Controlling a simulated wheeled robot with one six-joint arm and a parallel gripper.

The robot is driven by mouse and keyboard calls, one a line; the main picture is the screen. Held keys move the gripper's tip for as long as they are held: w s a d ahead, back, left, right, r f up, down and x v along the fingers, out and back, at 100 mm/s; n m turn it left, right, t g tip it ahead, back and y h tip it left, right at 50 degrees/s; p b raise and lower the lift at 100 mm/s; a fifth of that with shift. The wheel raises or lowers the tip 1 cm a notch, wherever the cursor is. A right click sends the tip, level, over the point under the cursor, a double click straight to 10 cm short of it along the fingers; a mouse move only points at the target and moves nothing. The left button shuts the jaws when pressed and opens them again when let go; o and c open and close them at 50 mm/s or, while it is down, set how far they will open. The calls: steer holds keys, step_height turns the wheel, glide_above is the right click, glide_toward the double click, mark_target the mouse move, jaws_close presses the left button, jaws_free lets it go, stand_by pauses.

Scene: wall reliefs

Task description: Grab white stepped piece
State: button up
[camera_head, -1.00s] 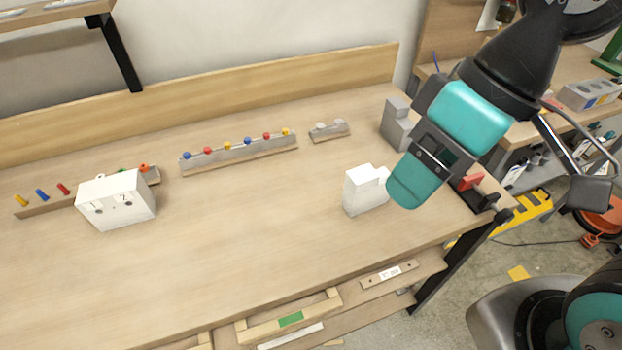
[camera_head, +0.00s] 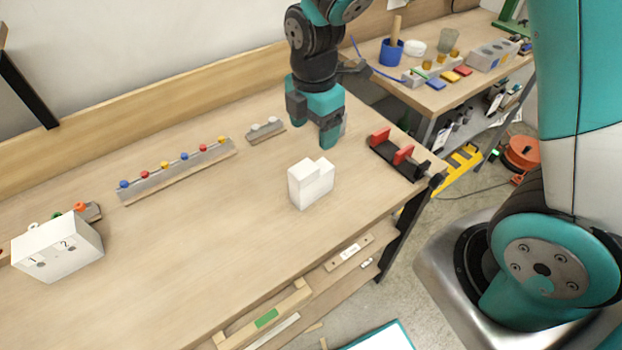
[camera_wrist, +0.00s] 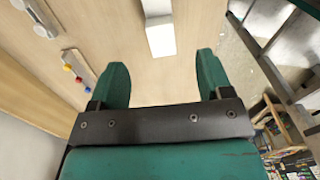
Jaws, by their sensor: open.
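The white stepped piece (camera_head: 311,185) stands upright on the wooden workbench (camera_head: 200,235), near its right front part. My gripper (camera_head: 314,128) is open and empty, pointing down behind the piece in the head view and apart from it. In the wrist view the white piece (camera_wrist: 160,38) lies ahead of the open fingers (camera_wrist: 162,68), roughly in line with the gap between them.
A rail with coloured knobs (camera_head: 180,170) and a small grey block (camera_head: 265,129) lie to the left. A black holder with red parts (camera_head: 398,155) sits at the right edge. The bench middle is clear.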

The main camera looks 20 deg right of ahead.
mark_target(310, 164)
step_height(310, 164, down, 7)
steer(key=shift+f+p, duration=0.2)
steer(key=shift+p, duration=0.2)
steer(key=shift+a+f+p, duration=0.2)
steer(key=shift+f+p, duration=0.25)
steer(key=shift+f, duration=0.95)
steer(key=shift+a+f+p, duration=0.2)
steer(key=shift+f+p, duration=0.2)
steer(key=shift+f, duration=0.95)
steer(key=c, duration=1.1)
steer(key=shift+r, duration=0.1)
